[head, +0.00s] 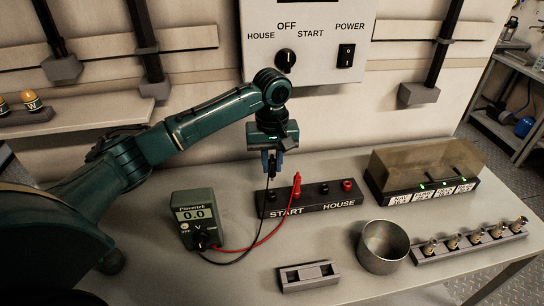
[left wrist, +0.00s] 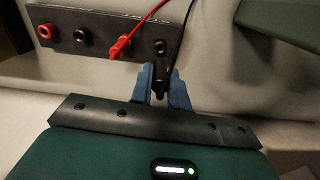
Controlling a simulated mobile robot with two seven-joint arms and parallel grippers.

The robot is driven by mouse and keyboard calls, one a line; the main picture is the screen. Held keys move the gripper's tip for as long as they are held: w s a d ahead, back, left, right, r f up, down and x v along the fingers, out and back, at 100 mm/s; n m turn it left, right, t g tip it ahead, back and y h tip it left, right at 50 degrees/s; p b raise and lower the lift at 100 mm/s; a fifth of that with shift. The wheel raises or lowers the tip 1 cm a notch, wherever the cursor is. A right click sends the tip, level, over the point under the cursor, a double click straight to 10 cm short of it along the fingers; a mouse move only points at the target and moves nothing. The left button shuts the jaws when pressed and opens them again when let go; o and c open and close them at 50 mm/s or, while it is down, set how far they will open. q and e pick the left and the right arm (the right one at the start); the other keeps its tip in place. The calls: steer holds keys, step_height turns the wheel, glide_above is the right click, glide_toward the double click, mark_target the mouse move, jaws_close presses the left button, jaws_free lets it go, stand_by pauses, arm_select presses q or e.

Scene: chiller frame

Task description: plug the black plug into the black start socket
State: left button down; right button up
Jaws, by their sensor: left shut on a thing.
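My left gripper (head: 272,172) has its blue fingers shut on the black plug (left wrist: 159,88), just above the START end of the black socket strip (head: 312,205). The plug is mostly hidden by the fingers in the head view. In the left wrist view, the black start socket (left wrist: 160,47) shows as an empty ring beyond the fingertips, apart from the plug. A black lead (head: 258,228) runs from the plug to the meter (head: 193,217), which reads 0.0. The red plug (head: 297,184) stands in the red start socket beside it. My right gripper is not in view.
The HOUSE sockets, black (head: 323,188) and red (head: 347,185), are empty. A metal cup (head: 384,248), a grey slotted block (head: 307,276) and a rack of brass fittings (head: 470,243) stand in front. A covered box (head: 424,172) sits right of the strip.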

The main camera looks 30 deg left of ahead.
mark_target(272, 175)
arm_select(q)
steer(key=shift+f, duration=2)
steer(key=shift+f, duration=1.5)
stand_by(0.3)
steer(key=c, duration=1.3)
jaws_free()
step_height(272, 175, up, 13)
steer(key=shift+r, duration=0.1)
